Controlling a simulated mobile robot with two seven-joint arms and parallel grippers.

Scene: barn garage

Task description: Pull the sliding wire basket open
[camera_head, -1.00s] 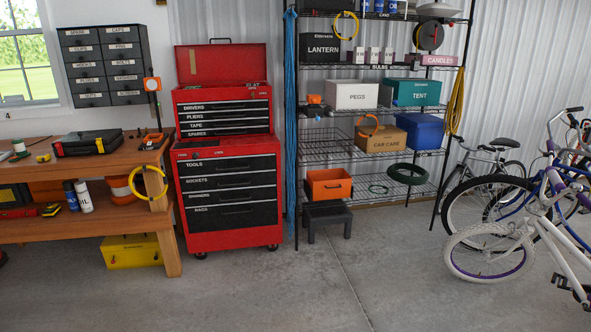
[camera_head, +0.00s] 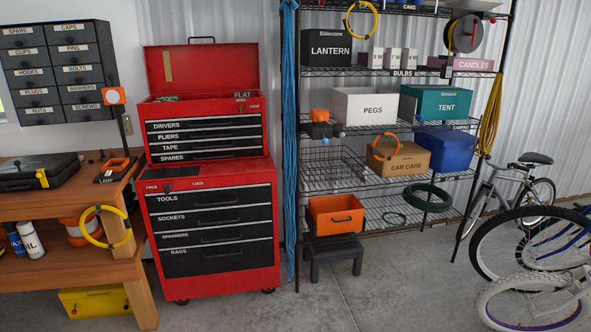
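The sliding wire basket (camera_head: 332,170) sits on the wire shelving rack, in the left part of the level below the white PEGS box. It looks empty and pushed in, with its front near the shelf's front edge. Its fine wires blend with the shelf, so its exact front is hard to tell. Neither of my grippers shows in the head view.
The wire rack (camera_head: 388,71) holds a PEGS box (camera_head: 366,106), a CAR CARE box (camera_head: 399,158) and an orange bin (camera_head: 336,215). A black step stool (camera_head: 333,258) stands below. A red tool chest (camera_head: 210,230) is left, bicycles (camera_head: 535,235) right. Concrete floor (camera_head: 395,295) in front is clear.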

